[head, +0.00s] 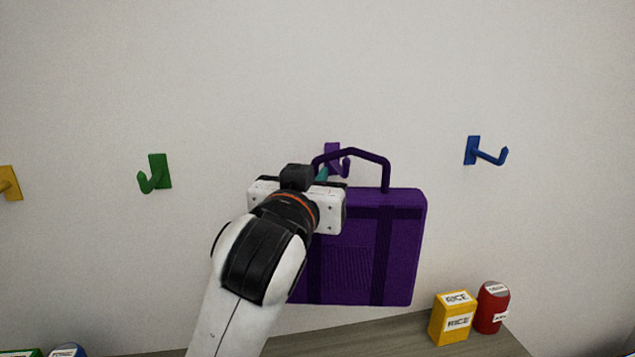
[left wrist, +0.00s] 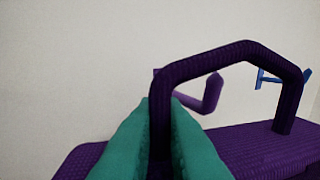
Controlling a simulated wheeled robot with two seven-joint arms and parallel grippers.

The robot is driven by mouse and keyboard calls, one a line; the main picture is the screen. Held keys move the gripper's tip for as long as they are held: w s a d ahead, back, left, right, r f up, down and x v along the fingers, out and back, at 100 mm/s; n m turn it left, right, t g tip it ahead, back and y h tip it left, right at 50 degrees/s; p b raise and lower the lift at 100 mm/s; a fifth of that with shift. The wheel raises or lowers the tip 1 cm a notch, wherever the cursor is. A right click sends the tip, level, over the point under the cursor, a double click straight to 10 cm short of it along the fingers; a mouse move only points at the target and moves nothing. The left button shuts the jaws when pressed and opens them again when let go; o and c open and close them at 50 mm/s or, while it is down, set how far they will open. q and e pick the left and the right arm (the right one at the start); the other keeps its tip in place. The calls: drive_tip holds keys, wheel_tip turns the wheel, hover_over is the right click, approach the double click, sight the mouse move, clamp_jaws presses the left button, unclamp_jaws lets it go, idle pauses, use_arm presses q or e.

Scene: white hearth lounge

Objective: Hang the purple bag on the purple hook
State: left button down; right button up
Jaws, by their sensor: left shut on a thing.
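The purple bag (head: 365,255) is held upright in front of the white wall, with its arched handle (head: 372,156) on top. My left gripper (head: 322,175) is shut on the left leg of the handle. In the left wrist view the teal fingers (left wrist: 160,140) pinch that leg, and the bag top (left wrist: 250,145) lies below. The purple hook (head: 333,150) is on the wall behind the handle's left part, partly hidden. In the left wrist view the hook (left wrist: 210,95) shows through the handle's opening, beyond it. Whether handle and hook touch, I cannot tell. My right gripper is not in view.
A green hook (head: 159,172) and a yellow hook (head: 10,184) are on the wall to the left, a blue hook (head: 474,150) to the right. On the wooden surface (head: 390,340) below stand a yellow rice box (head: 453,318) and a red can (head: 492,307).

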use_arm(q)
drive_tip(key=shift+w+a+f+b, duration=0.15)
drive_tip(key=shift+w+f+b, duration=0.1)
drive_tip(key=shift+w+f, duration=0.4)
drive_tip(key=shift+w+a+f+b, duration=0.15)
drive_tip(key=shift+w+f+b, duration=0.2)
drive_tip(key=shift+w, duration=0.55)
drive_tip(key=shift+w+a+f+b, duration=0.15)
drive_tip(key=shift+w+f, duration=0.45)
drive_tip(key=shift+w, duration=0.15)
drive_tip(key=c, duration=1.4)
unclamp_jaws()
drive_tip(key=shift+c, duration=0.2)
